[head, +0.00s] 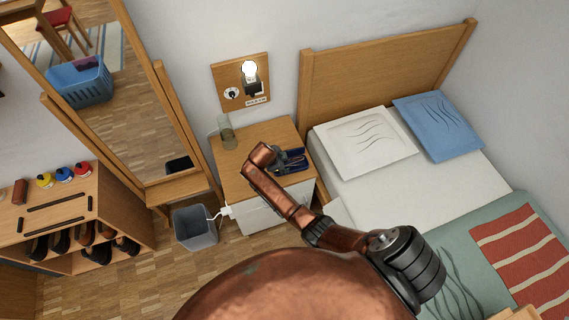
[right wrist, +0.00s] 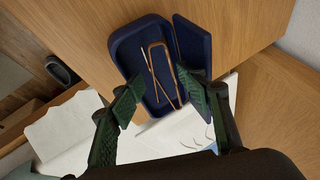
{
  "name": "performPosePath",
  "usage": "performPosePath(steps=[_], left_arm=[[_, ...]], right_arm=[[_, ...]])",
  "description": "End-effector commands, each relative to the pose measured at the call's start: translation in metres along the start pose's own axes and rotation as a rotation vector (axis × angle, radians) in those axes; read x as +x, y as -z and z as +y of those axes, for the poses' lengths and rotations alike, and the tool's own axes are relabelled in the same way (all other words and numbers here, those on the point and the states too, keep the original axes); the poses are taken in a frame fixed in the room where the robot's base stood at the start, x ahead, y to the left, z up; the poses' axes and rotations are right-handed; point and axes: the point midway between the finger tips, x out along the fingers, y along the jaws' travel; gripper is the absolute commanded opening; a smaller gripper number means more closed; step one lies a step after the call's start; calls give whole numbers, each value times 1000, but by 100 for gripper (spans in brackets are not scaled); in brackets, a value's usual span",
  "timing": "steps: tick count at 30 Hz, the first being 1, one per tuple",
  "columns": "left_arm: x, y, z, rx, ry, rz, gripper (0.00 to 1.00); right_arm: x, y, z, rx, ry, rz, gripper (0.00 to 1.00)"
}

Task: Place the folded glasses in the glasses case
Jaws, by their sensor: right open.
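The open navy glasses case (head: 294,160) is on top of the wooden bedside cabinet. In the right wrist view its hollow half (right wrist: 121,48) is at the left and its flat lid (right wrist: 192,45) at the right. The folded brown glasses (right wrist: 152,47) appear within the hollow half, with their thin arms lying along it. My right gripper (head: 276,156) is over the case. In the right wrist view my right gripper (right wrist: 163,86) is open, its two green-padded fingers apart with nothing held between them. My left gripper is not in view.
A glass (head: 226,136) stands at the back left of the cabinet (head: 233,184). A lit wall lamp (head: 250,72) is above it. A bed with pillows (head: 365,142) is at the right. A grey bin (head: 194,227) and a mirror are at the left.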

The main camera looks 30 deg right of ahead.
Motion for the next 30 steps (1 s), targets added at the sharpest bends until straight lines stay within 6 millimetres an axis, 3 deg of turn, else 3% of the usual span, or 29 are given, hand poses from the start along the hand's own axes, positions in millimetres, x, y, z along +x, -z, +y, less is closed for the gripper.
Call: performPosePath(steps=[7, 21, 30], left_arm=[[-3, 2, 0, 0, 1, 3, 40], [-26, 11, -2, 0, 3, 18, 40], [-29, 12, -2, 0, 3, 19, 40]], right_arm=[[-10, 0, -1, 1, 1, -1, 46], [-99, 0, -1, 2, 1, -3, 46], [-120, 0, 0, 1, 0, 1, 46]])
